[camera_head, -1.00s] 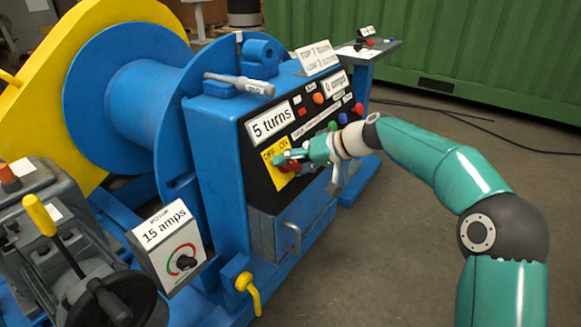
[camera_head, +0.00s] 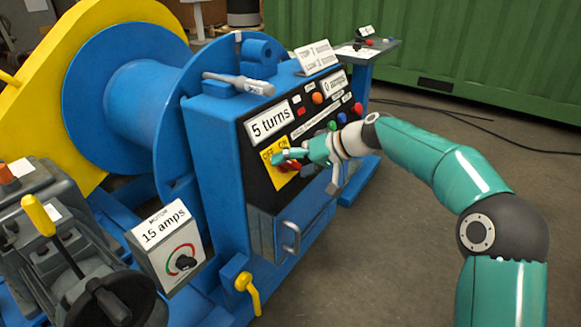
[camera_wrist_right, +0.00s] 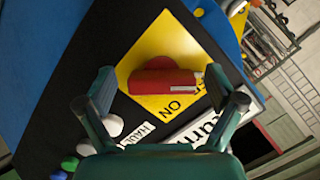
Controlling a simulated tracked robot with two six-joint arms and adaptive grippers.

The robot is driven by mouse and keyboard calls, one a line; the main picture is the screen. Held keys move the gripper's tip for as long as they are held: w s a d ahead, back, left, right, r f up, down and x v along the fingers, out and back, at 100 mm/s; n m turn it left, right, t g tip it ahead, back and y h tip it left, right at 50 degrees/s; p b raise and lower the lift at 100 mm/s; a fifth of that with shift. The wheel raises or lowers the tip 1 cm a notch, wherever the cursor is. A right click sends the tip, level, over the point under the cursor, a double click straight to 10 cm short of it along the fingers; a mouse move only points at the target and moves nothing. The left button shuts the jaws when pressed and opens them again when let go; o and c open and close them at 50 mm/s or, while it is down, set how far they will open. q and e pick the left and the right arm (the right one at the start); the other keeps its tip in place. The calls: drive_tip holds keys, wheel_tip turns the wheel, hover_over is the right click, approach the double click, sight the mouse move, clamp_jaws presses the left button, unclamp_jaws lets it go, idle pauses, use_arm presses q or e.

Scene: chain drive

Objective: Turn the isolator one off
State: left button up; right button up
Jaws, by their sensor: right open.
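The isolator is a red rotary handle (camera_head: 293,167) on a yellow plate (camera_head: 281,180) marked OFF and ON, on the front of the blue cabinet. My right gripper (camera_head: 283,160) is at the plate and partly covers the handle in the head view. In the right wrist view, the red handle (camera_wrist_right: 165,82) lies between the two spread fingers of the gripper (camera_wrist_right: 158,88), on the yellow plate (camera_wrist_right: 150,52). The right finger covers part of the lettering; the word ON shows below the handle. I cannot tell whether a finger touches the handle. My left gripper is out of view.
The "5 turns" label (camera_head: 269,122) and several coloured buttons sit close to the plate. A drawer-like box with a metal handle (camera_head: 291,238) juts out below. The blue cabinet (camera_head: 220,165) stands left of my arm; open floor (camera_head: 390,260) lies right.

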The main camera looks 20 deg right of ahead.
drive_tip(key=v, duration=1.2)
